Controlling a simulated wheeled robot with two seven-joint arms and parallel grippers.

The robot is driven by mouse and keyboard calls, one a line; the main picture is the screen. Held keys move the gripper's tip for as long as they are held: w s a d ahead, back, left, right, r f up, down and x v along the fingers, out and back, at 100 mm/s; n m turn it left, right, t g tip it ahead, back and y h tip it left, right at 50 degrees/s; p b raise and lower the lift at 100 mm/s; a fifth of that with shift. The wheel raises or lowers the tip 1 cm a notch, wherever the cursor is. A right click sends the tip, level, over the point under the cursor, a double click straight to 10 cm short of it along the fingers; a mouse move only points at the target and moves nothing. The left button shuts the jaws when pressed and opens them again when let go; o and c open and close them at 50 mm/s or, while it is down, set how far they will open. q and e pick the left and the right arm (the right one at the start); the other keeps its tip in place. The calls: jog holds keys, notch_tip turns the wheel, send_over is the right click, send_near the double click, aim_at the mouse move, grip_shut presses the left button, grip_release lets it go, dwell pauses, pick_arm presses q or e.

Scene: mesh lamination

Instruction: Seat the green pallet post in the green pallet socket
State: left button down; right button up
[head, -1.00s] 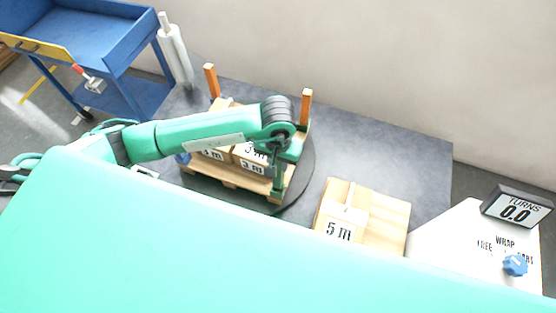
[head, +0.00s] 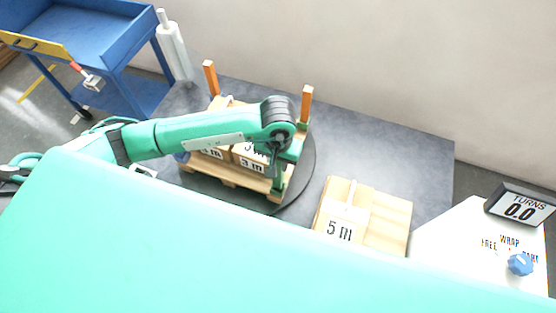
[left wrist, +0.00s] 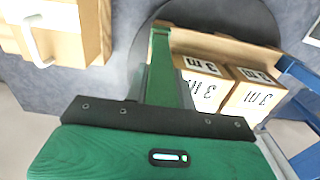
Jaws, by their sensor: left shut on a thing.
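My left gripper (head: 276,160) points down over the near right corner of the wooden pallet (head: 228,180) and is shut on the green post (head: 279,184). The post looks roughly upright, with its lower end at the pallet corner. The left wrist view also shows the green post (left wrist: 160,70) running from the gripper towards the pallet edge. The green socket cannot be made out behind the post and gripper, so I cannot tell whether the post is inside it. My right gripper is not in view.
Orange posts (head: 306,104) rise from the far pallet corners. Cartons (head: 250,160) sit on the pallet, which stands on a dark round turntable (head: 303,180). A "5 m" carton (head: 341,228) lies to the right. A blue cart (head: 100,40) stands at the back left.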

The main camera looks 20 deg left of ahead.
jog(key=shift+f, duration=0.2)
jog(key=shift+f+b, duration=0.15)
jog(key=shift+b, duration=0.2)
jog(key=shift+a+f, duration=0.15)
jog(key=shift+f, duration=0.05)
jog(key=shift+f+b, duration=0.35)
jog(key=shift+b, duration=0.3)
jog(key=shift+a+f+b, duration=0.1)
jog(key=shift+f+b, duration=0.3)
jog(key=shift+b, duration=0.05)
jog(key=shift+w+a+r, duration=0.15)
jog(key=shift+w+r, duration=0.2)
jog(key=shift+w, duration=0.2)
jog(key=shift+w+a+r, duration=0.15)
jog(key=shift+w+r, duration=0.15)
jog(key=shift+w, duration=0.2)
dwell(0.5)
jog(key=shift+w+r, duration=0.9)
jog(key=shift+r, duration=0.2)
